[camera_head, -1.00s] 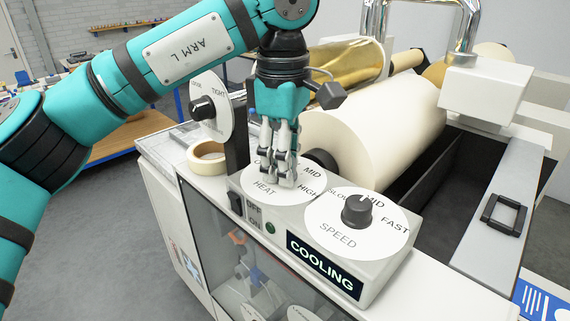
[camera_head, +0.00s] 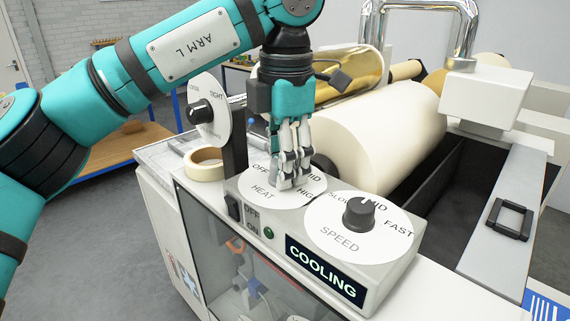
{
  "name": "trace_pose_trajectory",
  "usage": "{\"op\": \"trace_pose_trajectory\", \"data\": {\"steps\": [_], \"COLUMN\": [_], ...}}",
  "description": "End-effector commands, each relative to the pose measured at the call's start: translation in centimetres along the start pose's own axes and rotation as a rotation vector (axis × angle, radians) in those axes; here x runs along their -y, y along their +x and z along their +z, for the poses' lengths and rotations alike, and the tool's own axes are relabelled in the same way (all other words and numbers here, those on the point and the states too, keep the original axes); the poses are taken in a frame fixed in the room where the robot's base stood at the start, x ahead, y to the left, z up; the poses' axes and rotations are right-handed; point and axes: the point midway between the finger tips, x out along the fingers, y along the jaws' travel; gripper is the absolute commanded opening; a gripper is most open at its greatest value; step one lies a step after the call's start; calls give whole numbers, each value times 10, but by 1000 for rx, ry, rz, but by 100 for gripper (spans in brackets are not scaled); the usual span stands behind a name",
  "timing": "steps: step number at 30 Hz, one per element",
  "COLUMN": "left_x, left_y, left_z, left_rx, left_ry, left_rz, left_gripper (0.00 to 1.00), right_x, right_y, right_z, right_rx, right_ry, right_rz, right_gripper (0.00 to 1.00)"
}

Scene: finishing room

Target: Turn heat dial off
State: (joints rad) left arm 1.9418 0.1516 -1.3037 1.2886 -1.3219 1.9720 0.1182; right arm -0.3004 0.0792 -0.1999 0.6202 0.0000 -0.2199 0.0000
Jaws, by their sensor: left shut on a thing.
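The white heat dial plate (camera_head: 246,182) lies on top of the control box, marked OFF, HEAT, MID and HIGH. My left gripper (camera_head: 290,172) points down over it with its fingers closed together at the dial. The fingers hide the heat knob, so its pointer cannot be read. They also cover part of the MID label. The display (camera_head: 325,272) on the box front reads COOLING. My right gripper is not in view.
The speed dial (camera_head: 359,214) with its black knob sits just right of the heat dial. An OFF/ON rocker switch (camera_head: 234,207) is in front. A tape roll (camera_head: 204,164), an upright tension dial (camera_head: 207,110) and a large cream roll (camera_head: 372,125) stand close by.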

Motion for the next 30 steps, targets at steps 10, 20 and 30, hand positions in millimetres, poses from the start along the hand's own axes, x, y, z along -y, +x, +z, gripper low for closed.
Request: {"op": "trace_pose_trajectory", "data": {"steps": [10,20,30], "left_x": [0,0,0], "left_y": [1,1,1], "left_z": [0,0,0], "left_rx": [-6,-7,-7], "left_ry": [-127,-148,-146], "left_rz": [1,0,-1], "left_gripper": [3,3,54], "right_x": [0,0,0], "right_y": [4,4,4], "right_z": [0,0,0], "right_rx": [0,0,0], "right_ry": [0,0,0], "right_rz": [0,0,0], "right_gripper": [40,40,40]}}
